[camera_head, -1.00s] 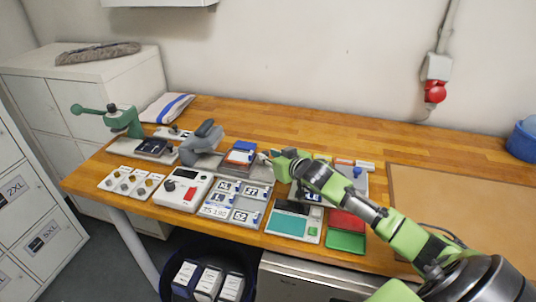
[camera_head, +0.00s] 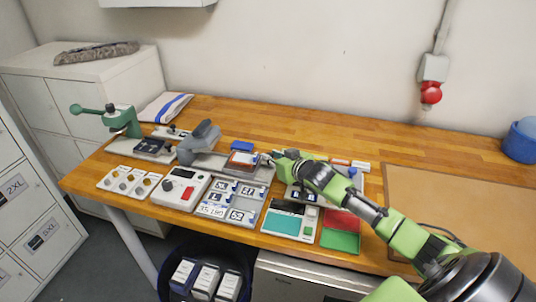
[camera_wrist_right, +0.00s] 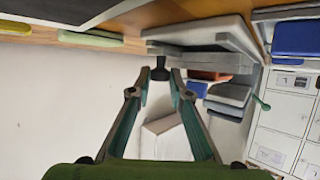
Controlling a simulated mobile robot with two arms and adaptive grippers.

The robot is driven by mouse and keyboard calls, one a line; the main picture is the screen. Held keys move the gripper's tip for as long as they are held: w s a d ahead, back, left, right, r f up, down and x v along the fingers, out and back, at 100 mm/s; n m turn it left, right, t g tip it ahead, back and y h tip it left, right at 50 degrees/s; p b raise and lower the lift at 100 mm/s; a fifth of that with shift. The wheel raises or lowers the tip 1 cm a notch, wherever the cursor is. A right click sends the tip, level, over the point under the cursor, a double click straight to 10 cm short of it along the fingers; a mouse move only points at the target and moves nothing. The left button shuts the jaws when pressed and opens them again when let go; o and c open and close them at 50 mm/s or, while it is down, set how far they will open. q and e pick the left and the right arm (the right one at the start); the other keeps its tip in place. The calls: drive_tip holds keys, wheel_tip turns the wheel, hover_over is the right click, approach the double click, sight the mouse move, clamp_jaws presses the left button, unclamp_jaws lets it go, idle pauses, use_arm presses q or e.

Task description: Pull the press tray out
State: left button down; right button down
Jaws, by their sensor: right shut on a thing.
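The grey press (camera_head: 203,138) stands left of centre on the wooden bench. The flat grey press tray (camera_head: 262,177) lies to its right, with a reddish, white-edged piece (camera_head: 243,159) on it. My right gripper (camera_head: 271,157) is at the tray's right end. In the right wrist view my right gripper (camera_wrist_right: 160,76) is shut on a black knob (camera_wrist_right: 160,69) beneath a light grey plate (camera_wrist_right: 195,30). The fingertips are small in the head view. My left gripper is not in view.
A blue block (camera_head: 241,146) lies behind the tray. A partitioned tray of labels (camera_head: 231,203), a white device with a red button (camera_head: 182,188) and a green-and-red tray (camera_head: 340,240) are in front.

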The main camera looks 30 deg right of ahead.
drive_tip(key=shift+s+d, duration=0.45)
drive_tip(key=shift+s, duration=0.15)
drive_tip(key=shift+d, duration=0.15)
drive_tip(key=c, duration=2.2)
unclamp_jaws()
drive_tip(key=shift+w+a, duration=0.1)
drive_tip(key=shift+a, duration=0.15)
drive_tip(key=shift+s+d, duration=0.1)
drive_tip(key=shift+s, duration=0.25)
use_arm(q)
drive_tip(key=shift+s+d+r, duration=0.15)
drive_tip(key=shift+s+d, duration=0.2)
use_arm(e)
drive_tip(key=v, duration=1.1)
drive_tip(key=shift+s+r, duration=0.1)
drive_tip(key=shift+r, duration=0.05)
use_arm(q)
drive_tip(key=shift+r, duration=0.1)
